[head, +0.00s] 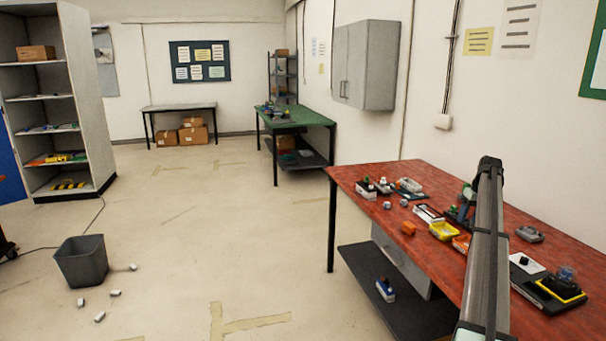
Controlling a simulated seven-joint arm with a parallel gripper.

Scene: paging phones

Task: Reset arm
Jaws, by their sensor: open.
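My arm shows as a long grey link at the right, rising in front of the red-topped workbench (350,180) to a dark joint at its upper end. The link hides part of the bench top and some items behind it. I cannot make out my gripper or its fingers in the head view. Nothing held by it can be seen.
The bench carries an orange block (408,228), a yellow tray (444,231), a grey device (529,234) and other small items. A wastebasket (81,261) stands on the floor by several white pieces. A green table (295,117) is farther back. The middle floor is mostly clear.

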